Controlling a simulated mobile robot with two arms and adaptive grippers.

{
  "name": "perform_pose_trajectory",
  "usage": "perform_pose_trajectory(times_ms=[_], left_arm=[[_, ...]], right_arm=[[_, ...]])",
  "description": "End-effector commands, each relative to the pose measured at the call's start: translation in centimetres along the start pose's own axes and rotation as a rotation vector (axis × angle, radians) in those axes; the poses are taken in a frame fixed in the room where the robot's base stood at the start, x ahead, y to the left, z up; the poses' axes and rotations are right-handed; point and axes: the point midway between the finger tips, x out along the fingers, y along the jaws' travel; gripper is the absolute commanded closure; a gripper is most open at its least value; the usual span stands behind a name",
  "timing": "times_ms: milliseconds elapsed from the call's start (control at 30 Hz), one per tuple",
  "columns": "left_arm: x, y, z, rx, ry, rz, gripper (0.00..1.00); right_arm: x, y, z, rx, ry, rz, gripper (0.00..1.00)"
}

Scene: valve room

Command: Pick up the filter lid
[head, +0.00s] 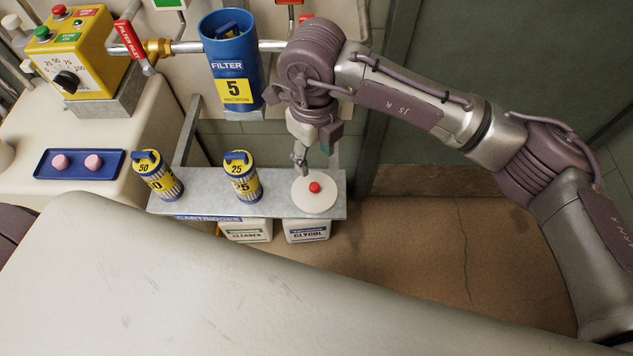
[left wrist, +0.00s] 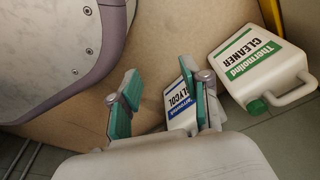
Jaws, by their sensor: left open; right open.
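The filter lid (head: 306,203) is a white disc with a red knob (head: 315,188) in its middle. It lies flat at the right end of the grey metal shelf (head: 280,207). My right gripper (head: 313,157) is open, points down, and is just above and behind the lid; I cannot tell whether it touches it. The blue filter housing (head: 222,66), marked 5 micron, stands open at the top with a cartridge inside. My left gripper (left wrist: 163,103) is open and empty in the left wrist view. It is not visible in the head view.
Two yellow and blue cartridges, 50 (head: 157,179) and 25 (head: 241,178), stand on the shelf left of the lid. Below are the cleaner jug (left wrist: 255,68) and the glycol jug (left wrist: 179,106). A red-handled valve (head: 131,40) and yellow control box (head: 78,55) are at the left.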

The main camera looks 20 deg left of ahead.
Motion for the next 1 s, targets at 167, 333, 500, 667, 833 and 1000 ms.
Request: perform_pose_trajectory(times_ms=[167,333,500,667,833,1000], left_arm=[[-0.4,-0.1,-0.6,-0.001,0.005,-0.001,0.53],[-0.6,-0.1,-0.9,-0.001,0.006,-0.002,0.53],[-0.7,-0.1,-0.9,-0.001,0.007,-0.002,0.53],[-0.7,-0.1,-1.0,-0.001,0.008,-0.002,0.53],[-1.0,-0.1,-1.3,-0.001,0.006,-0.002,0.53],[-1.2,-0.1,-1.5,-0.002,0.011,-0.002,0.53]], right_arm=[[3.6,0.0,0.0,0.001,0.002,0.004,0.48],[5.3,0.0,0.0,0.001,0.000,0.003,0.48],[6.7,0.1,0.0,0.000,0.001,0.004,0.48],[9.2,0.2,0.1,0.001,0.001,0.004,0.48],[10.6,0.1,0.1,0.000,-0.001,0.002,0.48],[10.7,0.1,0.1,0.000,-0.002,0.002,0.48]])
